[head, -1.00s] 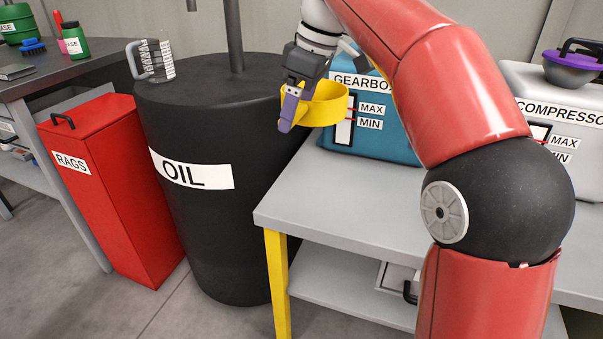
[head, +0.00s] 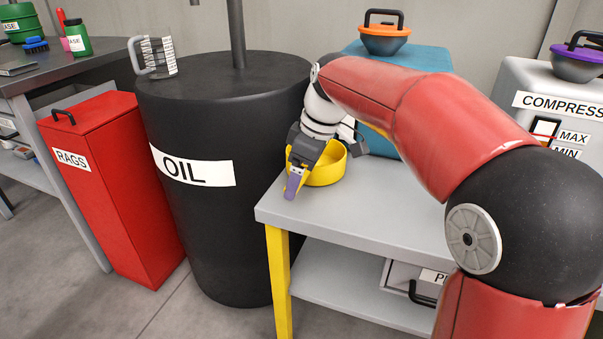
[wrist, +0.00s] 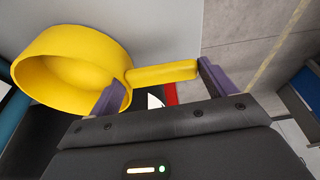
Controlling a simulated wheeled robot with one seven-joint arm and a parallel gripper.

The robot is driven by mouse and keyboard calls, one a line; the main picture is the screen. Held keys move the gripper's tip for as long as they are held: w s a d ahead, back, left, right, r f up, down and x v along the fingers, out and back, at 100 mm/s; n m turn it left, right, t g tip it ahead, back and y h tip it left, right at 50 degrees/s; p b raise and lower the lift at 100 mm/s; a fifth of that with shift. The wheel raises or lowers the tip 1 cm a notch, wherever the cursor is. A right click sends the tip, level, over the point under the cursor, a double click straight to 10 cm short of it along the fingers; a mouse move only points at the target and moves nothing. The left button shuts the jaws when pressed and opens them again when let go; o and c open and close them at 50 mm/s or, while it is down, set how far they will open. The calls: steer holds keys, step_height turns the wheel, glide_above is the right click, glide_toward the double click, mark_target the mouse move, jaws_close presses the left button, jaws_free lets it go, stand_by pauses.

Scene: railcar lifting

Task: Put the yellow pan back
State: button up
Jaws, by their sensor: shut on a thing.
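The yellow pan (head: 330,172) is at the left end of the grey bench top (head: 375,200), low over it or resting on it. I cannot tell whether its base touches. It looks roughly level. My gripper (head: 294,184) is shut on the pan's handle. In the wrist view the handle (wrist: 163,74) runs between the purple fingers of my gripper (wrist: 160,78), with the round yellow bowl of the pan (wrist: 62,62) to the left. My arm hides part of the bench behind the pan.
The black oil drum (head: 215,245) stands just left of the bench, with a clear measuring jug (head: 160,57) on top. The blue gearbox (head: 425,60), topped by an orange-lidded bowl (head: 385,38), is behind my arm. The compressor (head: 520,80) is at right. The front bench top is clear.

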steer(key=shift+f, duration=0.1)
steer(key=o, duration=1.1)
steer(key=shift+c, duration=0.2)
steer(key=p+v, duration=0.1)
steer(key=v, duration=1.1)
steer(key=shift+p, duration=0.3)
steer(key=s+d+f+m+t+h, duration=0.1)
steer(key=s+d+f+m, duration=0.3)
steer(key=s, duration=0.3)
steer(key=s+d+f+m+t+h, duration=0.1)
steer(key=s+d+f+m+t, duration=0.1)
steer(key=s+d+f+m, duration=0.3)
steer(key=s+d+f+m+t+h, duration=0.1)
steer(key=s+d+f+m, duration=0.3)
steer(key=s+f, duration=0.3)
steer(key=s+m, duration=0.1)
steer(key=s, duration=0.2)
steer(key=shift+s+d+t, duration=0.2)
steer(key=shift+s+t, duration=0.1)
steer(key=shift+s, duration=0.05)
